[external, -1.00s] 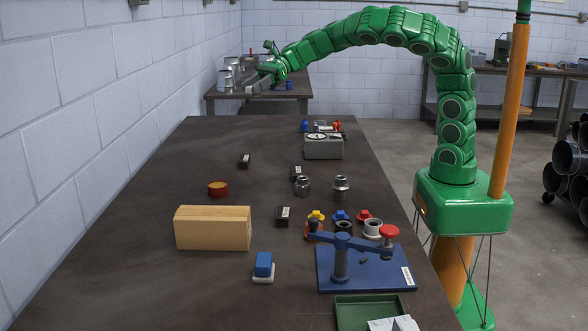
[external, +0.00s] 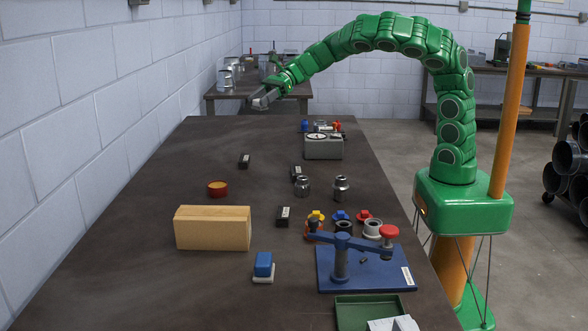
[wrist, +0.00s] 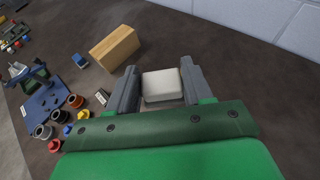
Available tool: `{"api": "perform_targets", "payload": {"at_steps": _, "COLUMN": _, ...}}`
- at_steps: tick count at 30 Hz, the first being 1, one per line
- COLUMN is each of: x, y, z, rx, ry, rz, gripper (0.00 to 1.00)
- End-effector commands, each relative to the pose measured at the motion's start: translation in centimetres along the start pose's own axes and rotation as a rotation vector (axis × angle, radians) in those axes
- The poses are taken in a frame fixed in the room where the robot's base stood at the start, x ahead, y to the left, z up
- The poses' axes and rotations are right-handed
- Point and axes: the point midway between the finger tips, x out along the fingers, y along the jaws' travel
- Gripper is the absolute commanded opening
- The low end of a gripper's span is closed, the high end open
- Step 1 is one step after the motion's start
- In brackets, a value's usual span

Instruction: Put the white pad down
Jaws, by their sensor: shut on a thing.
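The white pad (wrist: 162,85) is a small, pale, rounded block with a darker lower edge. In the wrist view it sits between the two grey fingers of my gripper (wrist: 157,88), which is shut on it. In the external view my gripper (external: 262,99) is over the far end of the dark table (external: 130,250), with its fingers angled down to the left. The pad cannot be made out clearly there. The gap between the pad and the tabletop is hard to judge.
A blue lever fixture (external: 340,262) and a blue-and-white block (external: 263,266) are nearer. The far left tabletop is clear.

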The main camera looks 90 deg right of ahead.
Motion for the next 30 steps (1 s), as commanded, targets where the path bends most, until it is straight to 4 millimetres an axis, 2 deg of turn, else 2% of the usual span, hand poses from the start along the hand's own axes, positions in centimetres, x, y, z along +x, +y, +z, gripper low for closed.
{"api": "perform_targets", "payload": {"at_steps": 7, "x": 1.8, "y": 0.1, "z": -4.0, "rx": 0.005, "ry": -0.001, "rz": 0.003, "gripper": 0.21}}
{"api": "perform_targets", "payload": {"at_steps": 15, "x": 4.0, "y": 0.1, "z": -9.6, "rx": 0.006, "ry": 0.002, "rz": 0.001, "gripper": 0.21}}
{"api": "perform_targets", "payload": {"at_steps": 21, "x": 4.8, "y": 0.0, "z": -11.5, "rx": 0.001, "ry": -0.001, "rz": 0.0, "gripper": 0.21}}
{"api": "perform_targets", "payload": {"at_steps": 30, "x": 6.2, "y": -0.9, "z": -12.3, "rx": 0.002, "ry": -0.001, "rz": 0.003, "gripper": 0.21}}
